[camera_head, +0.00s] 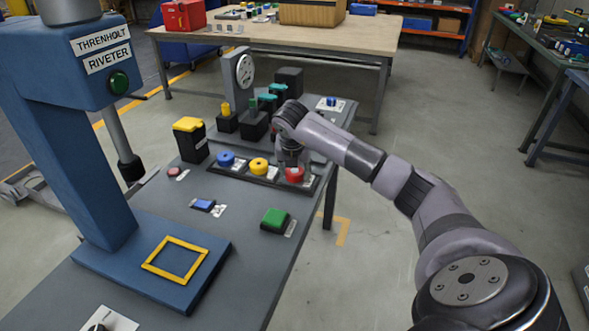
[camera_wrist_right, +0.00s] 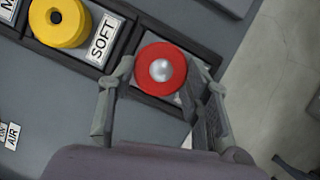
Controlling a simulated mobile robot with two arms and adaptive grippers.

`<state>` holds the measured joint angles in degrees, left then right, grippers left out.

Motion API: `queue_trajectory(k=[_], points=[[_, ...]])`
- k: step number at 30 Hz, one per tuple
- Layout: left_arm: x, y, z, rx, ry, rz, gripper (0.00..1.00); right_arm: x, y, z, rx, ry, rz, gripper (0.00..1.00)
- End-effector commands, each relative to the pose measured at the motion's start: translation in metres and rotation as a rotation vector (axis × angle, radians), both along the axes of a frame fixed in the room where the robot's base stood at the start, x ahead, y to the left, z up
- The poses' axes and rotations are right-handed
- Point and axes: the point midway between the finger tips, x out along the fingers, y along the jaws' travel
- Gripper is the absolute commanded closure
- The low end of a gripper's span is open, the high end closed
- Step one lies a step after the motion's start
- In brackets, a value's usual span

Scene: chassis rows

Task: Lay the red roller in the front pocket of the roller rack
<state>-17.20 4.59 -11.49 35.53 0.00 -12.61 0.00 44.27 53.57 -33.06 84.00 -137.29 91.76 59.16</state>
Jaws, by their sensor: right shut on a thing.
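The red roller (camera_head: 294,174) is a red ring with a shiny silver centre in the right wrist view (camera_wrist_right: 161,70). My right gripper (camera_head: 291,158) is shut on it from above, with one finger on each side in the right wrist view (camera_wrist_right: 160,88). The roller is at the right end pocket of a long dark tray (camera_head: 248,178), which looks like the roller rack. I cannot tell whether it touches the pocket floor. A blue roller (camera_head: 226,159) and a yellow roller (camera_head: 258,165) sit in the other pockets. My left gripper is out of view.
A blue riveter (camera_head: 60,130) stands at the left of the bench. A yellow-topped black box (camera_head: 188,138), a green button box (camera_head: 275,219) and a blue part (camera_head: 203,205) are near the tray. Dark stands (camera_head: 255,127) are behind it.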

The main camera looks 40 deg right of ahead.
Motion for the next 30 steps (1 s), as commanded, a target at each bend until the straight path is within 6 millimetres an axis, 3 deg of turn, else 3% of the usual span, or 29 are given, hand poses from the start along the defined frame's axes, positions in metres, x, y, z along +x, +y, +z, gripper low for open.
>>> queue_trajectory(k=[1, 2, 12, 23, 30], points=[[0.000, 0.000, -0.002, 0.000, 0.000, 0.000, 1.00, 0.000, 0.000, -0.002, 0.000, -0.001, -0.001, 0.90], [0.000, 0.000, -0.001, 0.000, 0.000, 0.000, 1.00, 0.000, 0.000, -0.001, 0.000, -0.001, -0.001, 0.54], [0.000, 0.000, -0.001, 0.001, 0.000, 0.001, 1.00, 0.000, 0.000, -0.001, 0.000, 0.000, 0.000, 0.32], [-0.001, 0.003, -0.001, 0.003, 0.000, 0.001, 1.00, -0.001, 0.001, 0.003, -0.001, 0.001, 0.000, 0.32], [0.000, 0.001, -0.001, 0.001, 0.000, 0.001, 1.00, -0.010, 0.012, 0.041, -0.001, -0.005, 0.001, 0.32]])
